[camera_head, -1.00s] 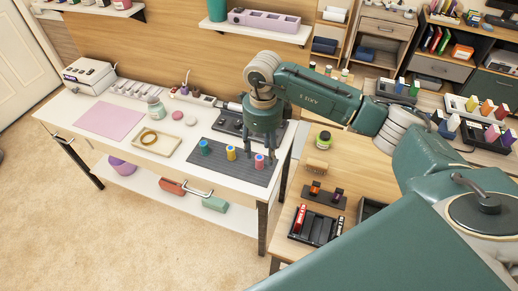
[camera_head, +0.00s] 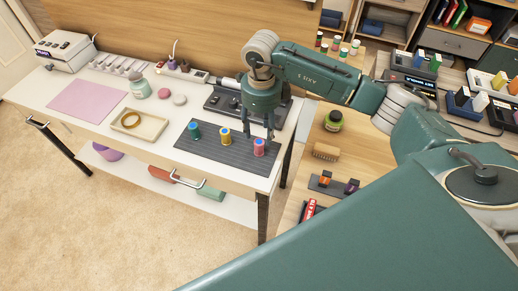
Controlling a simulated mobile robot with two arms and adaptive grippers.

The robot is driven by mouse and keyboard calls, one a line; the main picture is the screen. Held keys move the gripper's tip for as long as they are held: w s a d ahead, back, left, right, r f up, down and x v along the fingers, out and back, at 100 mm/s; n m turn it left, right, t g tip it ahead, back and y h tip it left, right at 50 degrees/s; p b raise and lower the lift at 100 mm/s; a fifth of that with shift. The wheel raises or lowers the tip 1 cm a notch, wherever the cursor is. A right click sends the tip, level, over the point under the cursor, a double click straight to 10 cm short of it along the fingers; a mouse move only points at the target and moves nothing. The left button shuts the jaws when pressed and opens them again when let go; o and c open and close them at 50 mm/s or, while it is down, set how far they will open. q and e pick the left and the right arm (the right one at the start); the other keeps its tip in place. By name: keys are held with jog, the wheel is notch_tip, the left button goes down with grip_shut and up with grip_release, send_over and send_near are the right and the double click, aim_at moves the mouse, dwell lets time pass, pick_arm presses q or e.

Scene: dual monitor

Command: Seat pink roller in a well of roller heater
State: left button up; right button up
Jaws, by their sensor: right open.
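The pink roller (camera_head: 259,148) stands upright on a dark grey ribbed mat (camera_head: 217,158) at the right end of the white table. A yellow roller (camera_head: 226,136) and a teal roller (camera_head: 195,133) stand to its left in a row. My right gripper (camera_head: 258,132) points down, open and empty, with its fingertips just above and behind the pink roller. A dark device (camera_head: 218,101) behind the mat looks like the roller heater; my right gripper hides part of it and its wells are unclear. My left gripper is not in view.
A cream tray (camera_head: 151,138) with a yellow ring, a pale green jar (camera_head: 138,88) and a pink mat (camera_head: 87,101) lie to the left. A white box (camera_head: 66,49) stands at the far left. A wooden table (camera_head: 332,160) with a brush and a green-lidded jar is on the right.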

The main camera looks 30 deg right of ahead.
aim_at(259, 142)
notch_tip(259, 142, down, 3)
jog(key=shift+s+a+r+b, duration=0.1)
jog(key=shift+b, duration=0.5)
jog(key=f+b, duration=0.2)
jog(key=f, duration=0.1)
jog(key=f+b, duration=0.1)
jog(key=f, duration=0.1)
jog(key=shift+a+f, duration=0.15)
jog(key=shift+a, duration=0.1)
grip_shut()
